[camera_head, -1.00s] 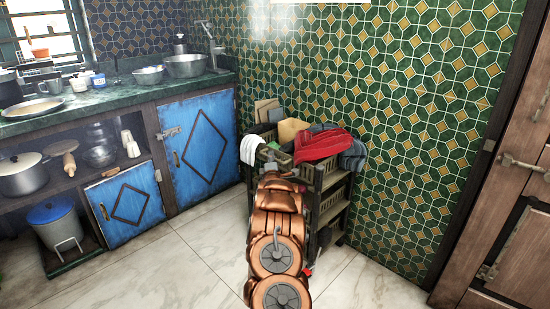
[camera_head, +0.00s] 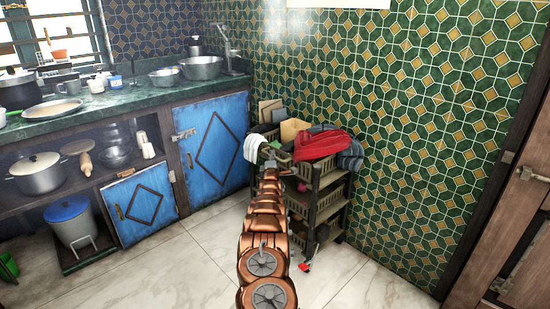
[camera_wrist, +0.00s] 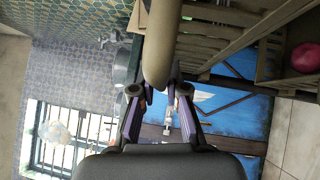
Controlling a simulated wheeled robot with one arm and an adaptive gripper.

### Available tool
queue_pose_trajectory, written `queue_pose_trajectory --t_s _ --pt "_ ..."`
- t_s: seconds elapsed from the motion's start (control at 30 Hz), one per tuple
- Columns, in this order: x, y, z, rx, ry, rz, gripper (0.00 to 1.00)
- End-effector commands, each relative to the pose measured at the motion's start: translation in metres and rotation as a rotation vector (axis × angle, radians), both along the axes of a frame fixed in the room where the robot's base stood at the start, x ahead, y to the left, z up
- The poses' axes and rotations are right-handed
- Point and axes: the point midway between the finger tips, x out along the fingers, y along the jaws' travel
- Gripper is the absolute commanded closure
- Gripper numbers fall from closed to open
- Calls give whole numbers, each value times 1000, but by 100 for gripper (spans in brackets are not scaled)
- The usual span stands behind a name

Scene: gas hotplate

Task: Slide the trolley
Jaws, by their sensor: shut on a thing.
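The trolley (camera_head: 343,191) is a dark rack with olive basket tiers, standing against the green tiled wall near the corner. A red cloth (camera_head: 318,146) and a white cloth (camera_head: 253,149) hang over its top. In the wrist view, its slatted baskets (camera_wrist: 218,45) show at the upper right. My gripper (camera_wrist: 158,92) is shut on a rounded bar, the trolley's handle (camera_wrist: 158,45), which lies between the two fingers. In the head view my copper arm reaches to the trolley's near left top and hides the grip.
Blue cabinet doors (camera_head: 215,148) and a counter (camera_head: 120,101) with bowls and pots stand to the left, close to the trolley. A wooden door (camera_head: 515,230) is at the right. Pale tiled floor (camera_head: 345,282) is clear at the right front.

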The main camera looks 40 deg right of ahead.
Motion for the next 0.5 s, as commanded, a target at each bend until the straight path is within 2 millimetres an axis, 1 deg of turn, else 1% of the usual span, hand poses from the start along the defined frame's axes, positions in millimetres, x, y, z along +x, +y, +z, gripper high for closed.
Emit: queue_pose_trajectory --t_s 0.03,0.2,0.5 --pt "4 2 1 -1 -1 3 100" --pt "8 2 1 -4 -3 5 100" --pt "9 2 1 -2 -1 4 100"
